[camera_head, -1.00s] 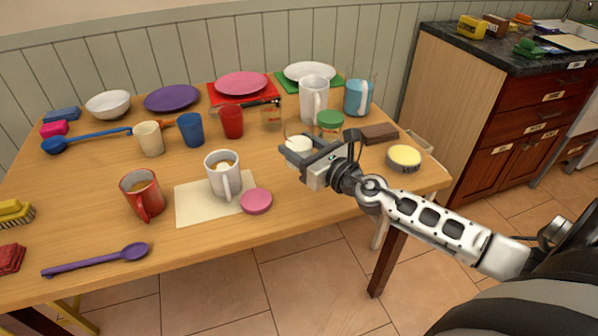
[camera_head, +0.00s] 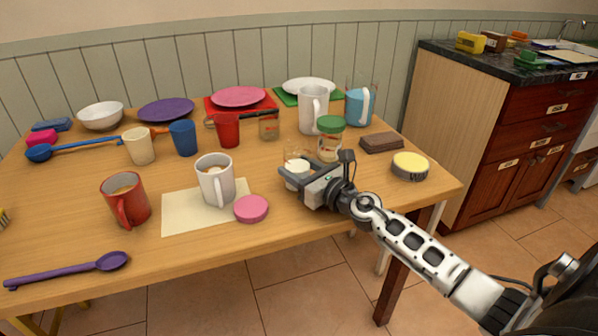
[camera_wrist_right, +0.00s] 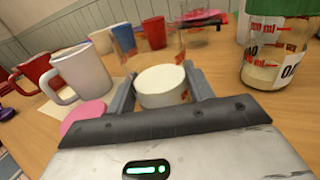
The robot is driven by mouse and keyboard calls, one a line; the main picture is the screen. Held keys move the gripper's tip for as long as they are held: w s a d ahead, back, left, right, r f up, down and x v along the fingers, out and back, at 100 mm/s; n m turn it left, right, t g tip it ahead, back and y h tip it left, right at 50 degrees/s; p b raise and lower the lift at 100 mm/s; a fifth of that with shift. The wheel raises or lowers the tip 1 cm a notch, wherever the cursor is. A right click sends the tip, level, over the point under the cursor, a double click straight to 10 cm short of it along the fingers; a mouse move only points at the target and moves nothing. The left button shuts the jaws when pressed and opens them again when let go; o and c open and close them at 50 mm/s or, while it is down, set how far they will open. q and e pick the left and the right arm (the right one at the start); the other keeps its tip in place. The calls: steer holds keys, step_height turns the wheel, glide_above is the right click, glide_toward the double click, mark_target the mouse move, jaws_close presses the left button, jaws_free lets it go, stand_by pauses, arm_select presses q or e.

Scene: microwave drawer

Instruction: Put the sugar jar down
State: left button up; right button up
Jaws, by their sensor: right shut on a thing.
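The sugar jar (camera_head: 297,172) is a clear glass jar with white contents and no lid on it. It stands upright between the fingers of my right gripper (camera_head: 297,176), over the front right part of the table. In the right wrist view the white contents (camera_wrist_right: 161,86) show between the two dark fingers (camera_wrist_right: 158,92). My right gripper is shut on the jar. The jar's base is hidden by the gripper, so I cannot tell whether it touches the table. My left gripper is not in view.
On the table (camera_head: 290,222), a pink lid (camera_head: 251,209) and a white mug (camera_head: 216,181) on a cream mat (camera_head: 180,212) are left of the jar. A green-lidded jar (camera_head: 330,140) is close behind; a yellow-topped tin (camera_head: 410,167) is right. Bare wood lies in front.

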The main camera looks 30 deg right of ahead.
steer(key=shift+f, duration=0.15)
steer(key=o, duration=1.1)
steer(key=shift+r, duration=0.3)
steer(key=s, duration=0.3)
steer(key=s+d+b, duration=0.1)
steer(key=s, duration=0.3)
steer(key=s+b, duration=0.1)
steer(key=s, duration=0.3)
steer(key=shift+d+f, duration=0.25)
steer(key=shift+d, duration=0.1)
steer(key=shift+s+r, duration=0.15)
steer(key=shift+s, duration=0.3)
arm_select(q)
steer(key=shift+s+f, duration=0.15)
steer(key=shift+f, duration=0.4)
